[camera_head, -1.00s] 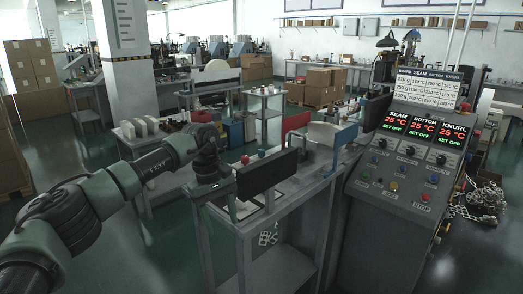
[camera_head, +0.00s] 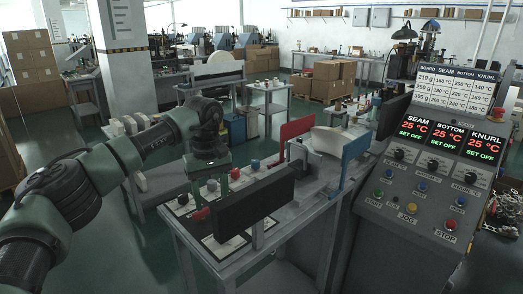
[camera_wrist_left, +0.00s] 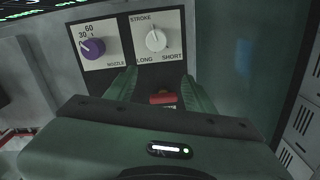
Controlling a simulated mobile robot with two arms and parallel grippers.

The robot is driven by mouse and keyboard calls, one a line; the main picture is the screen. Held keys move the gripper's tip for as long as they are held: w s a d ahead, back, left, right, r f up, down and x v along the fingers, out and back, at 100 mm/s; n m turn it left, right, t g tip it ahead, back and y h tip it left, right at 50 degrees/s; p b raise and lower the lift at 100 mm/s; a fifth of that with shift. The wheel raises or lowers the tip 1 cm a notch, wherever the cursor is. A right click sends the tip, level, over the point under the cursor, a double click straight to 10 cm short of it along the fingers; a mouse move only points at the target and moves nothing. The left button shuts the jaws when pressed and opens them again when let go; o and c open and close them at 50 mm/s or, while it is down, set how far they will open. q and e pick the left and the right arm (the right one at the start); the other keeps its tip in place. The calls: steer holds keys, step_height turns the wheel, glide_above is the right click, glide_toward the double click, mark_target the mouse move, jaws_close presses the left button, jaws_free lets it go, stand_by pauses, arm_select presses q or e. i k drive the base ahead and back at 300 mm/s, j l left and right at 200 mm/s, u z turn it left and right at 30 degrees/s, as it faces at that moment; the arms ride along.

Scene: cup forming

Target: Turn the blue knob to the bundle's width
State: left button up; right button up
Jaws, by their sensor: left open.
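In the head view, a small blue-grey knob (camera_head: 255,164) stands on the grey table beyond the black panel. Another bluish knob (camera_head: 211,185) sits by my left gripper (camera_head: 211,187); I cannot tell which is the task's blue knob. The left gripper is open, fingers pointing down over the row of knobs. In the left wrist view, a purple-blue knob (camera_wrist_left: 93,47) marked NOZZLE lies beyond the open fingers (camera_wrist_left: 160,90), beside a white STROKE knob (camera_wrist_left: 156,39). A red knob (camera_wrist_left: 162,98) shows between the fingers. A pale bundle (camera_head: 325,141) stands between red and blue plates. My right gripper is out of view.
A black upright panel (camera_head: 262,199) stands at the table's front, close right of the gripper. The red plate (camera_head: 296,130) and blue plate (camera_head: 355,147) rise behind it. A control console (camera_head: 413,215) with displays reading SET OFF stands at the right.

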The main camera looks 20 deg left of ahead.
mark_target(256, 165)
steer(key=i, duration=1.3)
